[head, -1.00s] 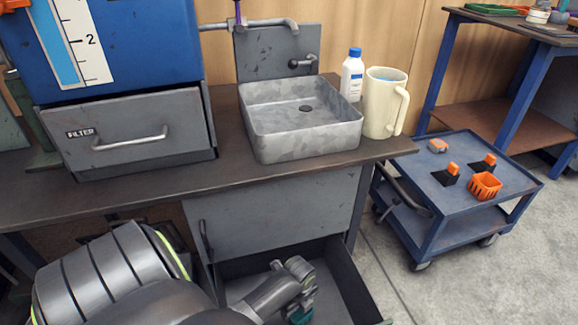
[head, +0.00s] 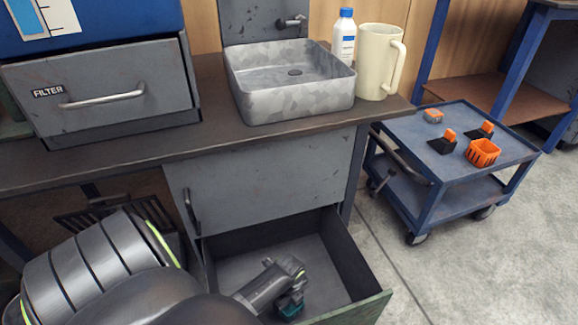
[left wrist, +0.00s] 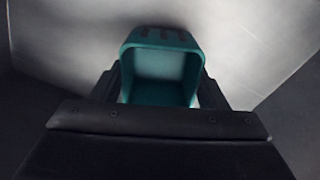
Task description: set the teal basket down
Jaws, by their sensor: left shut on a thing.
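The teal basket (head: 290,308) shows as a small part under my left gripper (head: 291,294) in the head view, within the outline of the open drawer (head: 340,270). My left gripper is shut on the basket. In the left wrist view the basket (left wrist: 160,42) sits between the two dark fingers of the left gripper (left wrist: 162,88), its open inside facing the camera. Grey drawer surfaces lie around it. I cannot tell whether the basket touches the drawer floor. My right gripper is not in view.
The drawer is pulled out below a counter (head: 150,140) with a grey sink (head: 290,105), a white bottle (head: 343,45) and a cream jug (head: 378,65). The drawer floor looks otherwise bare where visible.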

